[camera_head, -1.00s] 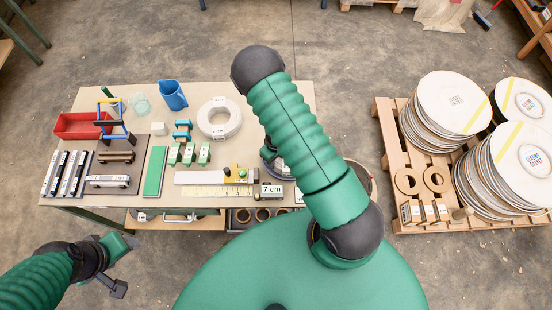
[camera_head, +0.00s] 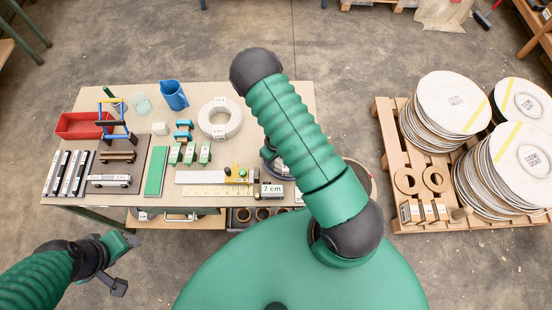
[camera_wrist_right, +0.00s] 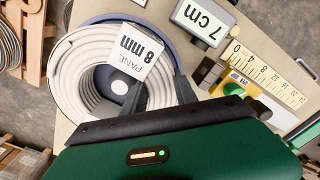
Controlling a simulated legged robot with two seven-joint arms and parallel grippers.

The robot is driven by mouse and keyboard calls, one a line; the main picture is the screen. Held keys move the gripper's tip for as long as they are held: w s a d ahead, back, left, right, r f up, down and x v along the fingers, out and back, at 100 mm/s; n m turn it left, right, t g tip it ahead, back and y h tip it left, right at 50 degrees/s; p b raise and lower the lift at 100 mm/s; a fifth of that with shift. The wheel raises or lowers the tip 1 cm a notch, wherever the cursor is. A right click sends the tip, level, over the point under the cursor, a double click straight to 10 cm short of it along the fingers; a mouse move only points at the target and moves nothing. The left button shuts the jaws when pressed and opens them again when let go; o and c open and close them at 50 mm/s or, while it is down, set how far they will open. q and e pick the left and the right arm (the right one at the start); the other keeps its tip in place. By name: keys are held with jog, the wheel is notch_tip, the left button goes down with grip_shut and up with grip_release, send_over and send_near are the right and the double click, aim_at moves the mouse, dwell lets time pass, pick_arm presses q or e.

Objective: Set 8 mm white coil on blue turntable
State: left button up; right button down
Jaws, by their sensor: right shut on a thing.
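In the right wrist view the white coil (camera_wrist_right: 73,88) carries a tag reading "8 mm PANE" (camera_wrist_right: 135,52). My right gripper (camera_wrist_right: 160,88) is shut on the coil's near right side, by the tag. The blue turntable (camera_wrist_right: 98,19) shows as a blue rim past the coil's far edge. A blue hub with a white centre (camera_wrist_right: 119,87) shows inside the ring. I cannot tell whether the coil touches the turntable. In the head view my right arm hides most of this. My left gripper (camera_head: 128,250) hangs off the table's front left, its jaws unclear.
Another white coil (camera_head: 220,118) lies on the table (camera_head: 285,97). A "7 cm" block (camera_wrist_right: 203,22) and a yellow ruler (camera_wrist_right: 262,75) lie close to the right gripper. A blue jug (camera_head: 173,95) and red bin (camera_head: 82,125) stand farther left. A pallet (camera_head: 392,140) of discs stands right.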

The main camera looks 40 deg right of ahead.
jog(key=shift+f, duration=0.4)
jog(key=c, duration=1.3)
grip_release()
jog(key=shift+o, duration=0.2)
jog(key=shift+s, duration=0.1)
notch_tip(320, 180, up, 3)
jog(key=p, duration=0.2)
jog(key=shift+f+p, duration=0.2)
jog(key=shift+p, duration=0.1)
notch_tip(320, 180, up, 9)
jog(key=p, duration=1)
jog(key=shift+f, duration=0.2)
jog(key=shift+f, duration=0.1)
